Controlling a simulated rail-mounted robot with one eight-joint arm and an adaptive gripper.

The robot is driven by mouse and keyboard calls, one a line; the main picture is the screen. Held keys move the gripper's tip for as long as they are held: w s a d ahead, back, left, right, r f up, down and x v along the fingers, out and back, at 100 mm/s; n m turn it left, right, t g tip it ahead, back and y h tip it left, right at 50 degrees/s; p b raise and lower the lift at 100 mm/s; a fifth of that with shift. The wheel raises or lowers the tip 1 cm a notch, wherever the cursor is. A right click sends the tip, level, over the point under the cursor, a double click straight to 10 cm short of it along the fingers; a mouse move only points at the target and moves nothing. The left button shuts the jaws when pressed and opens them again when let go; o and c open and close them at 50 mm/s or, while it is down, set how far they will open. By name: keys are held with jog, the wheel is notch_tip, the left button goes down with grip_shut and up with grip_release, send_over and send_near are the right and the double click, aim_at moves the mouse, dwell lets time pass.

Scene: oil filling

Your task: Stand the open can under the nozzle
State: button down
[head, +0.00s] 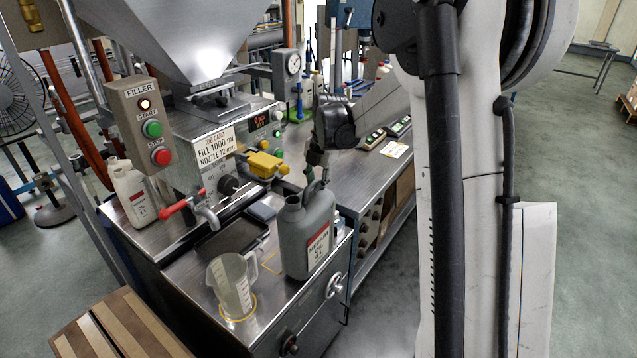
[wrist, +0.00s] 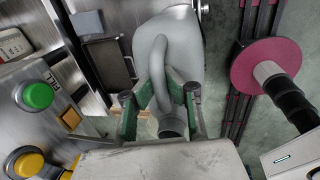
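The grey can (head: 306,235), with a white and red label, is upright at the right front of the steel bench, beside a yellow outlined square (head: 270,262). Whether its base touches the bench is unclear. My gripper (head: 317,176) comes down on the can's top from behind. In the wrist view, its green fingers (wrist: 161,92) close on both sides of the can's (wrist: 168,35) looped handle, with the neck (wrist: 172,125) close by. The nozzle (head: 207,215), below a red tap handle (head: 182,204), is left of the can, over a dark drip tray (head: 232,236).
A clear measuring jug (head: 230,285) stands in a yellow ring in front of the tray. A white bottle (head: 132,190) stands left of the filler. The start and stop box (head: 145,128) and a yellow part (head: 266,164) flank the nozzle. The bench edge is close to the can.

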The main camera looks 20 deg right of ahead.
jog(key=shift+w+a+f+b, duration=0.3)
jog(key=shift+w+f, duration=0.2)
jog(key=shift+f, duration=0.3)
jog(key=shift+w+a+r, duration=0.15)
jog(key=shift+w, duration=0.1)
jog(key=w+a, duration=0.3)
jog(key=w, duration=0.3)
jog(key=shift+a+f+p, duration=0.15)
jog(key=shift+f+p, duration=0.1)
jog(key=shift+p, duration=0.2)
jog(key=c, duration=1.8)
grip_release()
jog(key=shift+c, duration=0.2)
